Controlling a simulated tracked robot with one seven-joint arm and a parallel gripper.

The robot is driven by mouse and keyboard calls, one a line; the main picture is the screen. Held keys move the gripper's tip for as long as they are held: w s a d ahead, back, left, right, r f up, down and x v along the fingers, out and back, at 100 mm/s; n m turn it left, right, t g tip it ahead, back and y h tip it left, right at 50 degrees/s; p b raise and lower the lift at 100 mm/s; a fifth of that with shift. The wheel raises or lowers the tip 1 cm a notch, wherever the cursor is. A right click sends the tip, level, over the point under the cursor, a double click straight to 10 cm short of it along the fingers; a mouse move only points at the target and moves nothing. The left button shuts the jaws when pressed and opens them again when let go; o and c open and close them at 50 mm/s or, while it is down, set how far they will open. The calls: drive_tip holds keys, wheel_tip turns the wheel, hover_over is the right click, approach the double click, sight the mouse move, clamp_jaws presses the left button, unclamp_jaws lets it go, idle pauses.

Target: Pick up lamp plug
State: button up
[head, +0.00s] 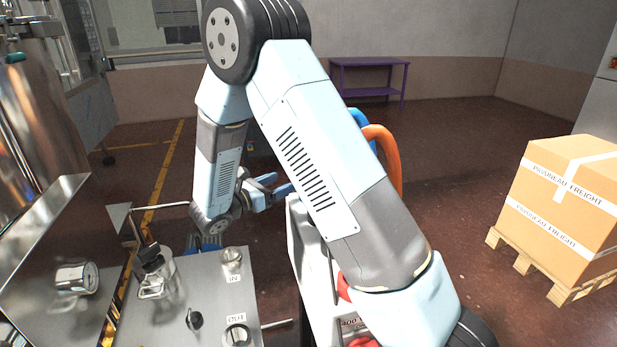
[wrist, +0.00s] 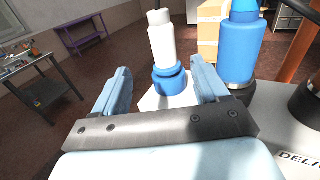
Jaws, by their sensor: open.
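My gripper (head: 272,187) is open and empty, beside the upper left edge of a white cabinet. In the wrist view my gripper (wrist: 161,68) has its two pale blue fingers spread apart. Between them in the picture, seemingly just beyond the tips, stands a white plug-like piece (wrist: 162,42) over a blue ring-shaped socket (wrist: 170,82). A larger blue connector (wrist: 240,45) stands to the right of the right finger. No label shows which piece is the lamp plug. My arm hides much of the cabinet top in the head view, and neither piece shows clearly there.
The white cabinet (head: 307,265) carries an orange cable (head: 388,143) and a blue one (head: 358,117). A metal panel (head: 195,268) with valves stands at left. A boxed pallet (head: 563,200) is at right, a purple table (head: 370,64) at the back.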

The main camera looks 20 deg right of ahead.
drive_tip(key=x, duration=0.8)
drive_tip(key=shift+d, duration=0.35)
drive_tip(key=shift+x, duration=2.6)
drive_tip(key=shift+f, duration=0.2)
drive_tip(key=c, duration=1.3)
